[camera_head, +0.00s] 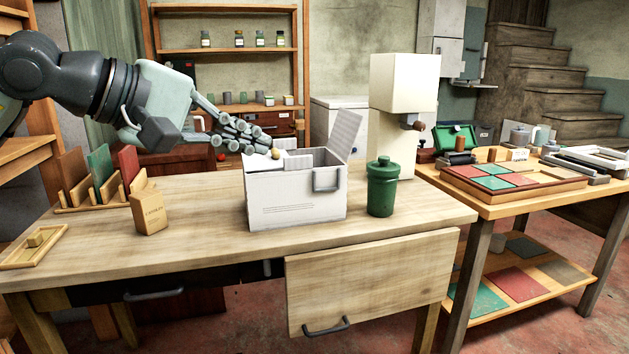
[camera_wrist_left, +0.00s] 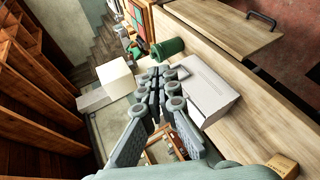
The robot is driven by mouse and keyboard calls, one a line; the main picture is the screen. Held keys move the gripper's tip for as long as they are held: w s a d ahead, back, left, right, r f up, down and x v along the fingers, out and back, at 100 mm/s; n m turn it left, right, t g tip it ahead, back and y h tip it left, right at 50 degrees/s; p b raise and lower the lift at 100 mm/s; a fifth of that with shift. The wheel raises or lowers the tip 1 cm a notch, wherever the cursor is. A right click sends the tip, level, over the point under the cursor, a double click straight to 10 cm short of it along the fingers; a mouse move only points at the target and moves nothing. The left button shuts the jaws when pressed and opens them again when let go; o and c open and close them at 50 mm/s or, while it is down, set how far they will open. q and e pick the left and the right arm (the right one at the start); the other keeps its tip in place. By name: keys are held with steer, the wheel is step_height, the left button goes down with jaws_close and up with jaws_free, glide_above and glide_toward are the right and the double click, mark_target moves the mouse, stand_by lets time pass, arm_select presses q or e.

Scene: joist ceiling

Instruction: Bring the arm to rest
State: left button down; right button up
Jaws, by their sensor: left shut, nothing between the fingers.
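My left gripper (camera_head: 262,142) reaches in from the left above the wooden table (camera_head: 400,218). It is shut and empty, close to the upper left of the white box (camera_head: 290,204). I cannot tell whether the fingers touch the box. In the left wrist view the shut fingers (camera_wrist_left: 160,78) lie beside the white box (camera_wrist_left: 212,88). The box's grey lid (camera_head: 345,133) stands raised on its right side. My right gripper does not show in either view.
A green lidded canister (camera_head: 382,187) stands right of the box, with a cream machine (camera_head: 400,110) behind it. A small tan carton (camera_head: 149,208) and a rack of coloured panels (camera_head: 98,182) stand at the left. The table's front is mostly clear.

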arm_select(q)
steer(key=s+d+r+n+g+h, duration=0.2)
steer(key=s+d+n+g+h, duration=0.15)
steer(key=d+n+h, duration=0.45)
steer(key=w+a+f+n+t+y, duration=0.45)
steer(key=a+n+t, duration=0.3)
steer(key=n, duration=0.75)
steer(key=w+a+f+n+t+y, duration=0.4)
steer(key=w+a+n+t, duration=0.4)
steer(key=n, duration=0.6)
steer(key=s+a+f+n+g+y, duration=0.2)
steer(key=a+f+n+y, duration=0.3)
steer(key=f, duration=0.5)
steer(key=s+a+f+n+g+y, duration=0.1)
steer(key=a+f+n+g+y, duration=0.15)
steer(key=f+n, duration=0.55)
steer(key=s+a+f+n+g+y, duration=0.1)
steer(key=s+a+f+n+y, duration=0.2)
steer(key=f, duration=0.8)
steer(key=s+f+n+g, duration=1)
steer(key=s+f+g, duration=0.2)
steer(key=s+f, duration=1.4)
steer(key=shift+f, duration=0.25)
